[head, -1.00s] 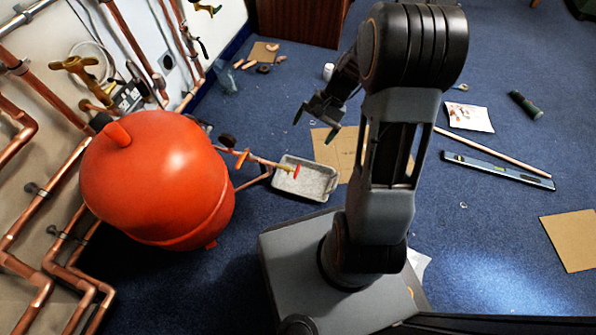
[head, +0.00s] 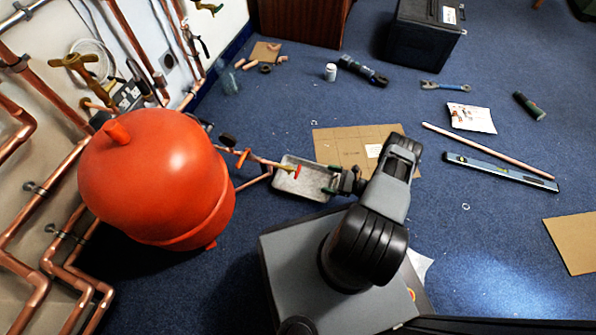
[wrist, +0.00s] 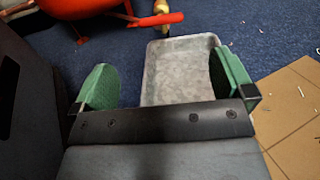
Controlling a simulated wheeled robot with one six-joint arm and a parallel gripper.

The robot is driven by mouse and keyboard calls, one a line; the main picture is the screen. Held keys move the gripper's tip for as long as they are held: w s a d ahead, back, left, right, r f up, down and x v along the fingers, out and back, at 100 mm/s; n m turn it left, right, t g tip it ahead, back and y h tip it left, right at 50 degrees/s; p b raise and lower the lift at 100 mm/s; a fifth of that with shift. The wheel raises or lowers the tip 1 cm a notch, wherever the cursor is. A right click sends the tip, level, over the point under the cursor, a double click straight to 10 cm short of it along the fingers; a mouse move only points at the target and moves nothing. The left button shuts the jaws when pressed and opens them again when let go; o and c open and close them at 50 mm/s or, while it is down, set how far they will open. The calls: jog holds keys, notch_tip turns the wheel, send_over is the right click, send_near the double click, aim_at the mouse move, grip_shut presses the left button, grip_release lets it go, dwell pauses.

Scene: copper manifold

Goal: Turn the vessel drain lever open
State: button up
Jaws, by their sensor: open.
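The red drain lever (head: 297,171) sits at the end of a thin copper pipe running from the orange-red vessel (head: 155,180). In the wrist view the red lever (wrist: 155,20) lies at the top, with a brass fitting (wrist: 162,8) by it, beyond my fingers. My gripper (head: 333,180) is right of the lever in the head view, over the right end of a grey tray (head: 318,187). Its green-padded fingers (wrist: 166,78) are open, apart and empty. The tray (wrist: 178,80) shows between and beyond them. The lever and fingers do not touch in the wrist view.
An orange handle (head: 243,158) sits on the pipe nearer the vessel. Copper wall pipes (head: 40,165) stand at left. Cardboard (head: 345,148) lies behind my arm. A spirit level (head: 500,172) and a copper tube (head: 480,148) lie on the blue carpet at right.

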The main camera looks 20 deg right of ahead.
aim_at(298, 171)
jog(key=b+x, duration=0.2)
jog(key=x, duration=1.1)
jog(key=shift+w+a+f+b, duration=0.15)
jog(key=shift+a+f+b, duration=0.1)
jog(key=shift+b, duration=0.15)
jog(key=shift+c, duration=0.5)
jog(key=c, duration=0.8)
